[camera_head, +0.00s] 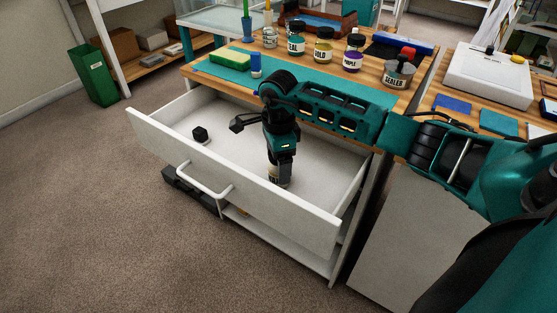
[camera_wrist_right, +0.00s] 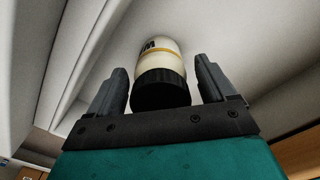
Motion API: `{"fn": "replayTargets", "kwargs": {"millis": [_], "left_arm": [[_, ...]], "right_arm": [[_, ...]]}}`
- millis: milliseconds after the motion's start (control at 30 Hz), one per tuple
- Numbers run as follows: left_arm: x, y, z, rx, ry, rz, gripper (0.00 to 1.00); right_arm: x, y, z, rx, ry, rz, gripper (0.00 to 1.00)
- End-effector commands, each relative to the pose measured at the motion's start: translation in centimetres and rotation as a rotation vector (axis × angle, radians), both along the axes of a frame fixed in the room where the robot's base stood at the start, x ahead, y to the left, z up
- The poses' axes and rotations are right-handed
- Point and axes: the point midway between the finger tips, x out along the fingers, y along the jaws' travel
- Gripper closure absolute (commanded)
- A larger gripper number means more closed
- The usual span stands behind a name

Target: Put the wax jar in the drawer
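The wax jar (camera_head: 278,181) is inside the open white drawer (camera_head: 245,190), low near its front right part. It is mostly hidden under my right gripper (camera_head: 279,166) in the head view. In the right wrist view the jar (camera_wrist_right: 160,60) has a pale body, an orange band and a black lid facing my gripper; its label is only partly visible. My right gripper's fingers (camera_wrist_right: 160,75) stand apart on either side of the jar, with gaps visible on both sides.
The workbench (camera_head: 425,62) above holds several labelled jars, a green-yellow sponge (camera_head: 230,58) and a sealer can (camera_head: 398,74). Carpet floor (camera_head: 80,220) is clear left of the drawer.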

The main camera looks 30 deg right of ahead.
Motion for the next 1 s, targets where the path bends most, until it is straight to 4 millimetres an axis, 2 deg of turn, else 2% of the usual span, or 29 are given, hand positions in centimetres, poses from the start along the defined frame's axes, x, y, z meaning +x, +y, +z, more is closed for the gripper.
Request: {"fn": "replayTargets", "kwargs": {"millis": [233, 367, 800, 1000], "left_arm": [[0.0, 0.0, 0.1, 0.0, -0.001, -0.001, 0.18], [0.0, 0.0, 0.5, 0.0, -0.004, 0.0, 0.18], [-0.4, 0.7, 0.6, 0.011, 0.003, 0.01, 0.18], [-0.7, 0.9, 0.1, 0.016, 0.013, 0.013, 0.18]], "right_arm": [[0.0, 0.0, 0.1, 0.0, 0.0, 0.0, 0.16], [0.1, 0.0, 1.2, -0.001, -0.003, 0.001, 0.16], [0.1, 0.0, 10.0, -0.001, -0.004, 0.001, 0.16], [0.0, 0.0, 12.1, 0.0, -0.001, 0.0, 0.16]]}}
